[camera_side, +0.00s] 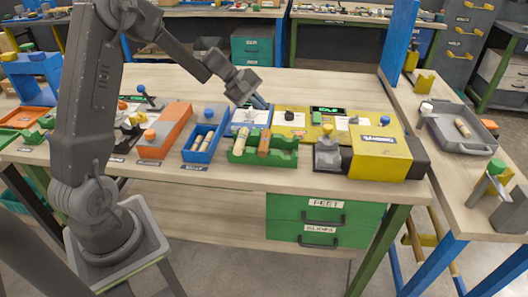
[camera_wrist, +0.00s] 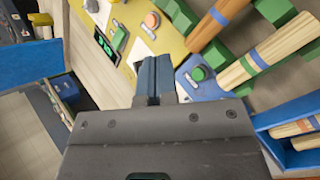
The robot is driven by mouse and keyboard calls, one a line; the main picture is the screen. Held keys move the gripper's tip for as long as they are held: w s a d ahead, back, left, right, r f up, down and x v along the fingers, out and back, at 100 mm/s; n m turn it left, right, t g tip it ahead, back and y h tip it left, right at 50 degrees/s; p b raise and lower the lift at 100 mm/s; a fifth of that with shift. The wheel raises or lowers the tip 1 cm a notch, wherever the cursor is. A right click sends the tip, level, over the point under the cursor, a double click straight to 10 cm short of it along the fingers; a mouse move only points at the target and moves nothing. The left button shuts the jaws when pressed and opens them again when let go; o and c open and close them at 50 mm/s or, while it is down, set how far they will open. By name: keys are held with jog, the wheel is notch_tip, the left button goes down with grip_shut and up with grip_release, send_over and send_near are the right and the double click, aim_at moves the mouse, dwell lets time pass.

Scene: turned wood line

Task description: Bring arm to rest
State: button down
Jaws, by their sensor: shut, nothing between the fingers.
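My gripper (camera_side: 258,102) hangs over the middle of the workbench, above the small blue station with a white plate. In the wrist view its two blue-grey fingers (camera_wrist: 153,80) are together with nothing between them. The fingers point down at the bench and appear clear of the objects below. A green rack (camera_side: 234,158) just in front holds turned wood pieces (camera_side: 264,143). These pieces (camera_wrist: 283,43) also show at the upper right of the wrist view, with blue bands.
A blue bin (camera_side: 197,155) with wood pieces and an orange block (camera_side: 165,130) stand left of the rack. A yellow machine box (camera_side: 380,152) stands to the right. A grey tray (camera_side: 458,143) with a wood piece lies on the right table. The rear benchtop (camera_side: 310,87) is clear.

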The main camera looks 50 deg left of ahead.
jog(key=s+d+r+m+g+y, duration=0.1)
jog(key=s+d+r+m+g, duration=0.1)
jog(key=s+d+r+m, duration=0.9)
jog(key=s+d+m+y, duration=0.2)
jog(key=s+d+m, duration=0.1)
jog(key=s, duration=0.5)
jog(key=s+d+m+t+y, duration=0.1)
jog(key=s+d+m+y, duration=0.1)
jog(key=s, duration=0.6)
jog(key=shift+s+d+r+m+y, duration=0.15)
jog(key=shift+s+d+m+y, duration=0.05)
jog(key=shift+d+m+y, duration=0.25)
